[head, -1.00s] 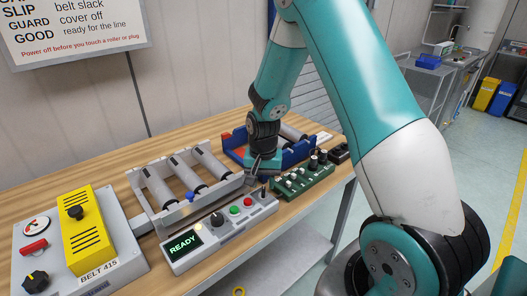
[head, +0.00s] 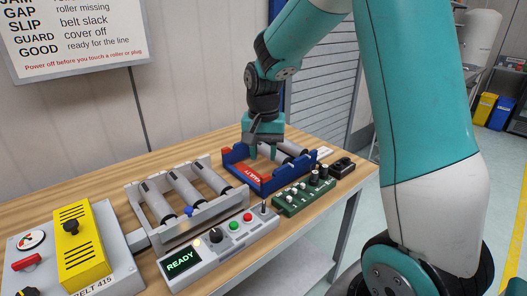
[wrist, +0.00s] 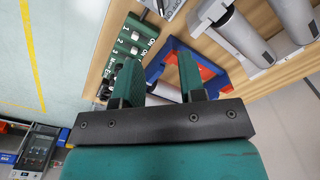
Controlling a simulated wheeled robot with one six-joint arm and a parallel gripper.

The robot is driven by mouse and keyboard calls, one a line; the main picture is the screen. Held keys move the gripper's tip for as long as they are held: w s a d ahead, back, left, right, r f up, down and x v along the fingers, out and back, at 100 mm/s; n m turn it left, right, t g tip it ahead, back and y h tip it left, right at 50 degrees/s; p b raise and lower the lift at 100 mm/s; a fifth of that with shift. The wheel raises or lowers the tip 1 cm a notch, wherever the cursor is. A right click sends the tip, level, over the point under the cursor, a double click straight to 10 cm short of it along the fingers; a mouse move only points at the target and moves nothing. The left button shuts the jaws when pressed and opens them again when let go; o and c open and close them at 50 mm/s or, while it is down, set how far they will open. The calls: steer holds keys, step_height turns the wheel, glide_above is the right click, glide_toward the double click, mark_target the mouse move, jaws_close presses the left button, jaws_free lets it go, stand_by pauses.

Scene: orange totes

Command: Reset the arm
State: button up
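My gripper (head: 264,146) is over the left part of a blue tray (head: 293,179) with a red label. Its fingers point down and partly cover the tray. In the wrist view, the two green fingers of my gripper (wrist: 158,72) stand apart with nothing held between them. Part of the blue tray (wrist: 154,71) and a grey roller show beyond the fingers. My arm is bent, with its upper links rising out of the top of the head view.
A grey frame with rollers (head: 212,208), a control box reading READY (head: 200,256) and a green knob panel (head: 296,203) stand on the wooden table. A yellow vented cover (head: 80,252) is at the left.

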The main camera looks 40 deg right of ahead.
steer(key=s+a+r+n+y, duration=0.2)
steer(key=s+a+r+n, duration=0.1)
steer(key=s+a+n, duration=0.5)
steer(key=s+a+r+n+y, duration=0.2)
steer(key=s+a+n, duration=0.6)
steer(key=s+a, duration=0.5)
steer(key=shift+s+a+r, duration=0.4)
steer(key=shift+a+r, duration=0.1)
steer(key=shift+r, duration=0.4)
